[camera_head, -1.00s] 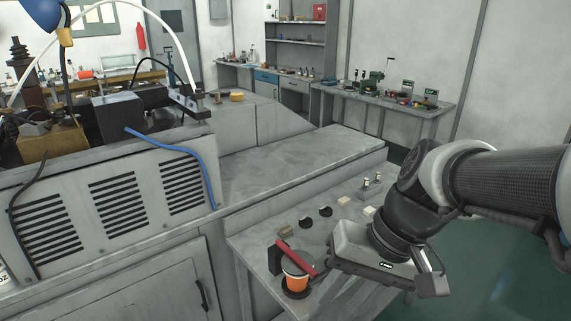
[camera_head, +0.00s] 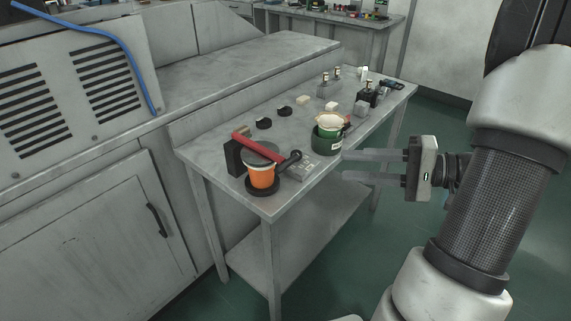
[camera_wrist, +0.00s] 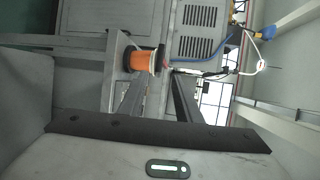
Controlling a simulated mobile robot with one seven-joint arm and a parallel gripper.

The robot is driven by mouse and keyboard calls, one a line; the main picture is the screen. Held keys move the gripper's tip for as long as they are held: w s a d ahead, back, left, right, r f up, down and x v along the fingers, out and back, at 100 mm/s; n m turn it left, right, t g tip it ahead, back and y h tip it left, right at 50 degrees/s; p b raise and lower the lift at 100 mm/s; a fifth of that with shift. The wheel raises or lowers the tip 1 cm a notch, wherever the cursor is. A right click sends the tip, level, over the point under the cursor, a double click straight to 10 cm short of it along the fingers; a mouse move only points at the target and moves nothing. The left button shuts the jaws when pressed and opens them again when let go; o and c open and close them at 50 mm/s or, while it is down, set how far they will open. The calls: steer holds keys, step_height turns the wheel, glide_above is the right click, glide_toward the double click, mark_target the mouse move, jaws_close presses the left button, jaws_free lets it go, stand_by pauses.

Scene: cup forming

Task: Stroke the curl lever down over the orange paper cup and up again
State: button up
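The orange paper cup (camera_head: 262,177) stands upright on a round black base (camera_head: 262,190) at the near end of the bench. The red curl lever (camera_head: 257,146) runs from a black post (camera_head: 234,157) across above the cup, ending in a dark knob (camera_head: 295,156). A grey disc sits under the lever at the cup's top; I cannot tell whether it touches the rim. My gripper (camera_head: 345,166) is open and empty, to the right of the lever, its fingers pointing left. In the wrist view the cup (camera_wrist: 143,61) shows beyond the open fingers (camera_wrist: 158,78).
A green pot (camera_head: 325,141) with a pale cup in it stands right of the lever, close to my fingertips. A small grey block (camera_head: 300,169) lies beside the knob. Small dark discs and fixtures sit farther along the bench (camera_head: 225,142). The floor at right is clear.

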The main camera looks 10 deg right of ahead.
mark_target(292, 163)
steer(key=b+x, duration=0.1)
steer(key=x, duration=1.4)
steer(key=shift+a+f, duration=0.1)
steer(key=shift+f, duration=0.05)
steer(key=shift+c, duration=0.4)
steer(key=shift+f, duration=0.1)
jaws_close()
